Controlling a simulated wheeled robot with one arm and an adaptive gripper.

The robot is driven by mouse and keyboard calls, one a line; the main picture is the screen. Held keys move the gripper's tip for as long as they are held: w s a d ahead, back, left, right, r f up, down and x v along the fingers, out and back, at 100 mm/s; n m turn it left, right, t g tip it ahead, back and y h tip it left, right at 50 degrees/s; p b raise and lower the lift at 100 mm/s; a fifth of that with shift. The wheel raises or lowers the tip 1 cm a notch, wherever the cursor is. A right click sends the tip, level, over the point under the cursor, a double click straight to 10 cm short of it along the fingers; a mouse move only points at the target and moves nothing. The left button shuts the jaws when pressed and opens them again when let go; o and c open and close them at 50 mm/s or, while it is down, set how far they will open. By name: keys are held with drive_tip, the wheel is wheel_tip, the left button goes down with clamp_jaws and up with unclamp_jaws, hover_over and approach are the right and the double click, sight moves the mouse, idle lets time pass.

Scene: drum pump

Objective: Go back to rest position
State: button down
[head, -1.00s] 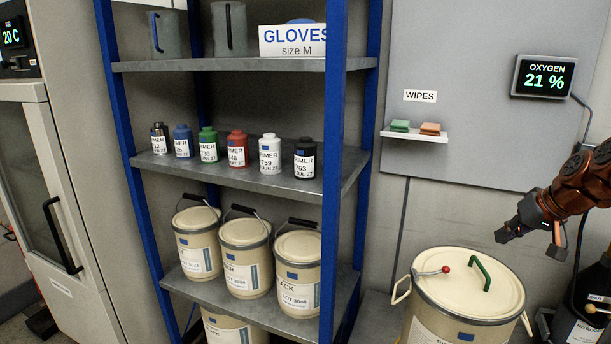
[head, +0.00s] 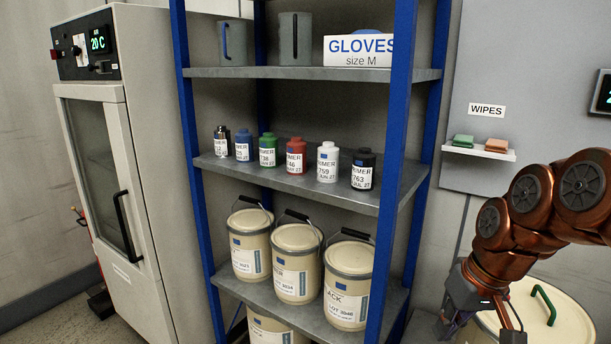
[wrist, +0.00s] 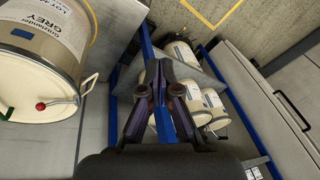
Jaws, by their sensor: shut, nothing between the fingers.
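My gripper (wrist: 159,78) is shut and empty in the wrist view, its dark fingers drawn together in front of the blue-framed shelf. In the head view my copper-coloured arm reaches in from the right. Its dark wrist end hangs at the lower right, in front of the cream drum's lid (head: 575,318), with the fingertips mostly out of sight. The wrist view shows the cream drum (wrist: 62,62) at left, labelled GREY, with a red-knobbed lever (wrist: 42,105). A green handle (head: 544,305) is on its lid.
The blue-posted shelf (head: 300,73) holds primer bottles (head: 296,155), a gloves box (head: 357,50) and cream pails (head: 297,265). A grey cabinet (head: 130,215) stands at left. A small wipes ledge (head: 478,152) is on the wall, above and near my arm.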

drive_tip(key=s+a+f+g+h, duration=0.1)
drive_tip(key=s+a+f, duration=0.1)
drive_tip(key=s+f, duration=0.35)
drive_tip(key=s+a+f+m+g+h, duration=0.1)
drive_tip(key=s+f+g, duration=0.1)
drive_tip(key=s, duration=0.7)
drive_tip(key=s+a+f+g, duration=0.1)
drive_tip(key=s+a+f, duration=0.15)
drive_tip(key=s, duration=0.45)
wheel_tip(320, 180, up, 13)
drive_tip(key=w+p, duration=0.1)
drive_tip(key=p, duration=1.1)
drive_tip(key=shift+d+f+p, duration=0.2)
drive_tip(key=shift+d+p, duration=0.05)
drive_tip(key=shift+p, duration=0.05)
